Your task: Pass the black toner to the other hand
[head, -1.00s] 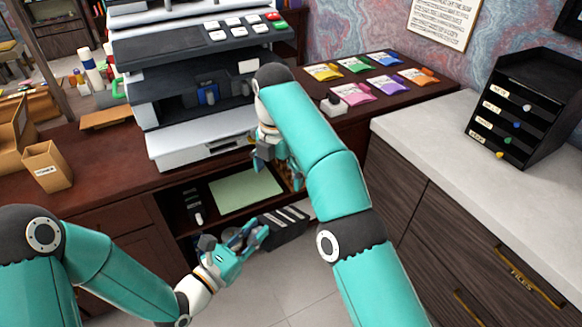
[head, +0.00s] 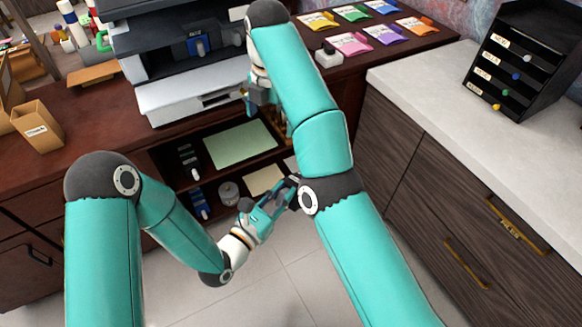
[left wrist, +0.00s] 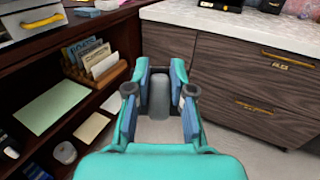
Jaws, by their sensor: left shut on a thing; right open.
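A dark grey toner (left wrist: 160,95) sits between the fingers of my left gripper (left wrist: 160,100) in the left wrist view. The gripper is shut on it. In the head view my left gripper (head: 288,190) is low in front of the open shelf, its fingertips beside my right forearm, which hides most of the toner. My right gripper (head: 266,108) is higher, in front of the printer's right side. It is open and partly hidden behind its own arm. The two grippers are apart.
The printer (head: 190,95) stands on the dark desk, a blue cartridge (head: 200,45) in its open bay. The shelf below holds green paper (head: 240,143), a blue cartridge (head: 199,203) and a tape roll (head: 228,192). A pale-topped cabinet (head: 440,110) bounds the right. Open floor lies in front.

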